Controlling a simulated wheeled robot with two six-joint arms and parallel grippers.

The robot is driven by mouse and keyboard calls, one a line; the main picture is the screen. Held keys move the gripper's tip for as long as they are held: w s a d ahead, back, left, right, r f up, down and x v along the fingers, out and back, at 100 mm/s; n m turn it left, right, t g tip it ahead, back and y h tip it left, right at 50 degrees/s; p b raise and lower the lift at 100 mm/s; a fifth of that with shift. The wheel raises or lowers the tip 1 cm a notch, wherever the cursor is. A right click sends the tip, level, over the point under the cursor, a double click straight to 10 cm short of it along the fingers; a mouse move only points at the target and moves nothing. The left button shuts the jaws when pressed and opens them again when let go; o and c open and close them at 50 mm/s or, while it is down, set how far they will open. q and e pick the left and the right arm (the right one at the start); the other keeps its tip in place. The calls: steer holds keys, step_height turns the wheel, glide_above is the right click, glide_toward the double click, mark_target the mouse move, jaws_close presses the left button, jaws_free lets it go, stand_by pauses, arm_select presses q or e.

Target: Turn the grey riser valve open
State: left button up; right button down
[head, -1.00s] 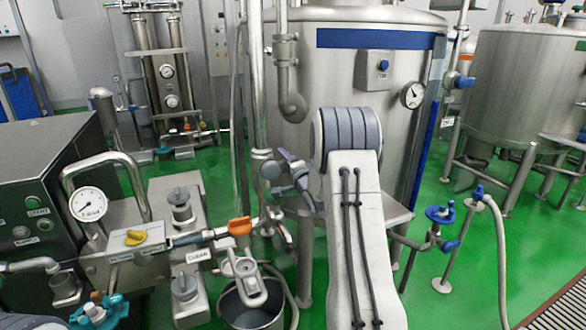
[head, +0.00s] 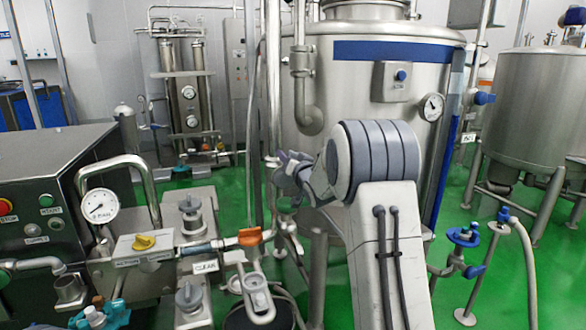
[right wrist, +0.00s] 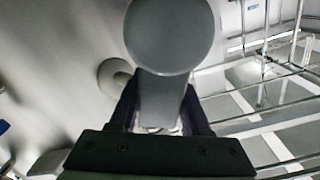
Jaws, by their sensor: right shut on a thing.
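The grey riser valve shows in the right wrist view as a round grey hub (right wrist: 172,35) with a flat grey lever (right wrist: 158,100) running down from it. My right gripper (right wrist: 160,112) is shut on this lever, with one dark finger on each side. In the head view my right gripper (head: 284,168) is at the upright steel pipe left of the big tank. There it covers most of the valve, so the lever's angle is hard to tell. My left gripper is not in view.
A big steel tank (head: 385,85) stands behind my right arm. Left of the arm are an orange handle (head: 250,236), a yellow knob (head: 144,242) and a pressure gauge (head: 99,207). A blue valve (head: 463,237) stands at right. Green floor (head: 520,270) is open at right.

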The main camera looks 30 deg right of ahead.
steer(key=a+n+b, duration=0.1)
steer(key=n, duration=0.1)
steer(key=a+n+b, duration=0.1)
steer(key=n+b, duration=0.1)
steer(key=shift+w+r, duration=0.1)
steer(key=shift+w, duration=0.05)
steer(key=shift+a+r+n+b, duration=0.1)
steer(key=shift+a+n+b, duration=0.1)
steer(key=shift+n+b, duration=0.25)
steer(key=shift+c, duration=1.8)
jaws_free()
steer(key=shift+a, duration=0.1)
steer(key=s+a, duration=0.1)
steer(key=s, duration=0.9)
steer(key=shift+a+b, duration=0.25)
steer(key=shift+b, duration=0.2)
steer(key=shift+s, duration=0.1)
